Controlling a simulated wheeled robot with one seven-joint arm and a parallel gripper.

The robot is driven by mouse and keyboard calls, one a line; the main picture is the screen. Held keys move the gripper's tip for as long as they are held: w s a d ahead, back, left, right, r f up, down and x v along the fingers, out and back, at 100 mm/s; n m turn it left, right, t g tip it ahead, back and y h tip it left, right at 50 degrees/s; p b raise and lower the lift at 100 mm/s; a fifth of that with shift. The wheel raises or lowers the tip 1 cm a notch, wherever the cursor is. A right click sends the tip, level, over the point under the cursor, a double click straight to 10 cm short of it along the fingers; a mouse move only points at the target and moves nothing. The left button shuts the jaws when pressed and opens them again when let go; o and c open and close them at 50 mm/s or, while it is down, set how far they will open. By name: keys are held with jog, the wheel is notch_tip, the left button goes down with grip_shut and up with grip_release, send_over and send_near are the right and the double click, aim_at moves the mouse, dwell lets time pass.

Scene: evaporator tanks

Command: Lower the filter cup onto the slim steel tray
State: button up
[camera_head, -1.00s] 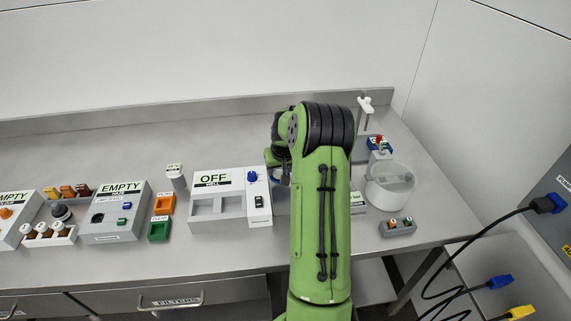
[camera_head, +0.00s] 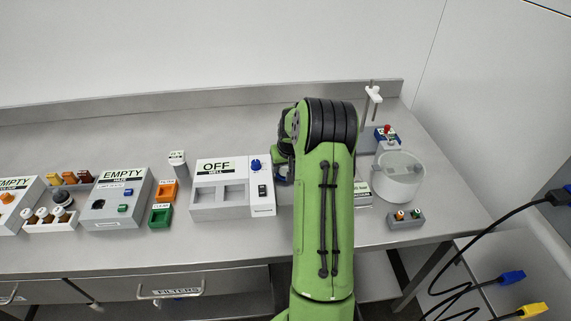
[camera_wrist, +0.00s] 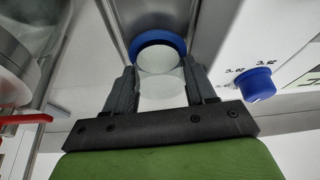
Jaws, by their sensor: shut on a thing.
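The filter cup (camera_wrist: 160,62), pale and translucent with a blue rim, is between the two dark fingers of my gripper (camera_wrist: 162,88) in the wrist view. The gripper is shut on it. In the head view my green arm stands in front and hides the gripper and most of the cup. I cannot make out the slim steel tray for certain. Grey metal surface shows beyond the cup in the wrist view, but the gap below the cup cannot be judged.
The white OFF well unit (camera_head: 222,203) stands left of my arm, and its blue knob (camera_wrist: 257,84) is close to the gripper's right side. A clear round vessel (camera_head: 398,182) stands right of my arm, with a small grey block (camera_head: 406,220) before it. The bench front (camera_head: 225,252) is bare.

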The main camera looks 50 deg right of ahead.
jog(key=shift+f+b, duration=0.35)
jog(key=shift+f, duration=0.25)
jog(key=o, duration=1.1)
jog(key=shift+w+a, duration=0.1)
jog(key=shift+a, duration=0.05)
jog(key=v, duration=0.5)
jog(key=p+v, duration=0.1)
jog(key=v, duration=0.4)
jog(key=d+p+v, duration=0.1)
jog(key=v, duration=0.4)
jog(key=shift+s+a+r, duration=0.15)
jog(key=shift+s+r, duration=0.25)
